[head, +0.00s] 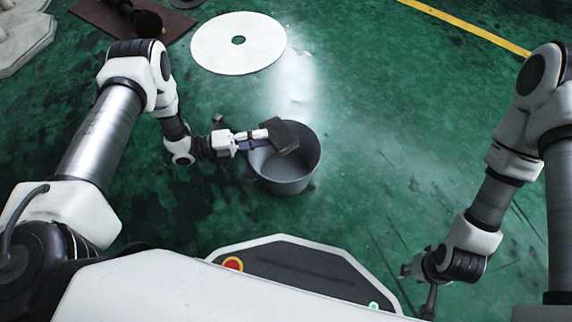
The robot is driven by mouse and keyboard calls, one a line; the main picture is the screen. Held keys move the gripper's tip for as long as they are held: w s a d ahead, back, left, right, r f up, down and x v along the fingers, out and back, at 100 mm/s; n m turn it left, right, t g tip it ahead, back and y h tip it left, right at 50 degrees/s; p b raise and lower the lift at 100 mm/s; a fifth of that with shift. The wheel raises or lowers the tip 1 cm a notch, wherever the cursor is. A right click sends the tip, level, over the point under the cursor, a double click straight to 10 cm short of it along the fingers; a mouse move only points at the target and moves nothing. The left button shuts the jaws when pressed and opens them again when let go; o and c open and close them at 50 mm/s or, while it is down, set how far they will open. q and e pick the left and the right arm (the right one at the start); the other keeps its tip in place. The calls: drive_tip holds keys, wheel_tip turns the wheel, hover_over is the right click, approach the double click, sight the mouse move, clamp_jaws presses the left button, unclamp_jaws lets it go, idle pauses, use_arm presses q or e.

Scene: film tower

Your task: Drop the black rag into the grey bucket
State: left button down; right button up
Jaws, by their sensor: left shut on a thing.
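The black rag (283,136) is a dark, folded flat piece over the mouth of the grey bucket (287,187). The bucket stands upright on the green floor, open at the top. My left gripper (262,138) is shut on the rag at its left side and reaches over the bucket's left rim. The rag hides part of the bucket's far rim and inside. My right gripper (428,300) hangs low at the right, apart from the bucket; its fingers are too small and dark to read.
A white disc (215,44) with a central hole lies on the floor behind the bucket. A brown mat (110,22) with a dark object on it lies at the far left. A yellow line (470,28) crosses the floor at the back right. Floor right of the bucket is clear.

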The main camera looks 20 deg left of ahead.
use_arm(q)
drive_tip(key=c, duration=0.8)
unclamp_jaws()
drive_tip(key=v, duration=1.2)
drive_tip(key=shift+s, duration=0.1)
